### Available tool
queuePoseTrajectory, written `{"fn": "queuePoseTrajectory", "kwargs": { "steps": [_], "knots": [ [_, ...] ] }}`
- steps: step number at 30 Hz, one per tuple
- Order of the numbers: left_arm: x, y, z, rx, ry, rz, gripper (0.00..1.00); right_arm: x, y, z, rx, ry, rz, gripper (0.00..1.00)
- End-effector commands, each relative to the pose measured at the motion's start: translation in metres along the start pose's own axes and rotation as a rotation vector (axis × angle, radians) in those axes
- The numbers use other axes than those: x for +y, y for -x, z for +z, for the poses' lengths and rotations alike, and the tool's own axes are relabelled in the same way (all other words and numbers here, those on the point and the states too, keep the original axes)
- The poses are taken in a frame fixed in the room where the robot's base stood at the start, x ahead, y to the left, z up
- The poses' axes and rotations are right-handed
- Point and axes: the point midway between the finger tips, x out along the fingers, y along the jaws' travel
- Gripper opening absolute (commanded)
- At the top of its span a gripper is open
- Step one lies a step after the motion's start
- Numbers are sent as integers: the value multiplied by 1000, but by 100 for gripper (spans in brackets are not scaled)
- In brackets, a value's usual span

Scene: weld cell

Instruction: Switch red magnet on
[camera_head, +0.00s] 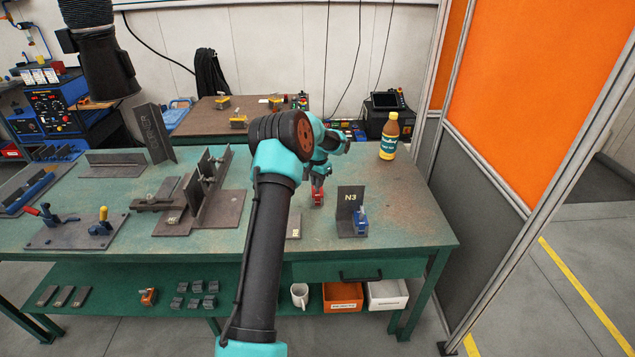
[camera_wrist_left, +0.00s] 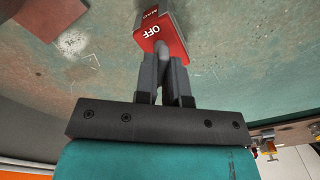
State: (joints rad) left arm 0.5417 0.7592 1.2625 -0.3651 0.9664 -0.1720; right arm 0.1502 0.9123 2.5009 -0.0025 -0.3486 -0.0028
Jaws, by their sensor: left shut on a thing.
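The red magnet (camera_head: 317,197) stands on the green welding table (camera_head: 400,220), right of my arm in the head view. In the left wrist view the red magnet (camera_wrist_left: 163,38) shows a red face with white "OFF" lettering and a small grey knob at its lower edge. My left gripper (camera_head: 318,178) is above the magnet in the head view. In the wrist view its fingers (camera_wrist_left: 164,75) are close together around the knob, shut on it. The fingertips partly hide the knob. My right gripper is not in view.
A dark angle plate marked N3 (camera_head: 347,203) with a blue magnet (camera_head: 360,221) stands just right of the red magnet. A bottle (camera_head: 389,137) stands at the table's back right. Steel fixtures (camera_head: 213,190) fill the left side. The table's right front is clear.

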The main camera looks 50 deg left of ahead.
Motion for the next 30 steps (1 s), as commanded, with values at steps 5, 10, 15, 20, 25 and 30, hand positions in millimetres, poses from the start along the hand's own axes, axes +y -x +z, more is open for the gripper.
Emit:
{"fn": "queuePoseTrajectory", "kwargs": {
  "steps": [5,10,15,20,25,30],
  "knots": [
    [0,1,0,1,168,0,0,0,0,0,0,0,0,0],
    [0,1,0,1,328,0,0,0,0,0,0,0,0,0],
    [0,1,0,1,475,0,0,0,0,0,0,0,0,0],
    [0,1,0,1,583,0,0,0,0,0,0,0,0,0],
    [0,1,0,2,659,0,0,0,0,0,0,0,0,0],
    [0,1,0,2,694,0,0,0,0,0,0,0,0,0]
  ]
}}
